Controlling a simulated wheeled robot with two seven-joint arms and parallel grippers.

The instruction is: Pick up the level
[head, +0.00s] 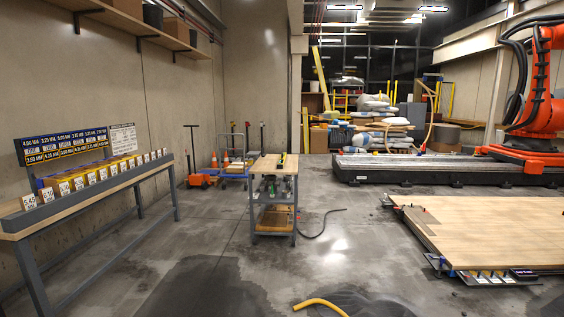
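A small cart (262,168) with a wooden top and grey frame stands in the middle of the room, some way ahead. A thin yellow-green and dark object (281,161) sits on its top near the right side; it may be the level, but it is too small to tell. Its lower shelves hold other small items that I cannot make out. Neither of my grippers shows in this view.
A long bench (95,190) with numbered cards runs along the left wall. A low wooden platform (480,230) lies at the right, near an orange robot arm (541,90). A yellow hose (320,304) lies on the floor in front. Open concrete floor leads to the cart.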

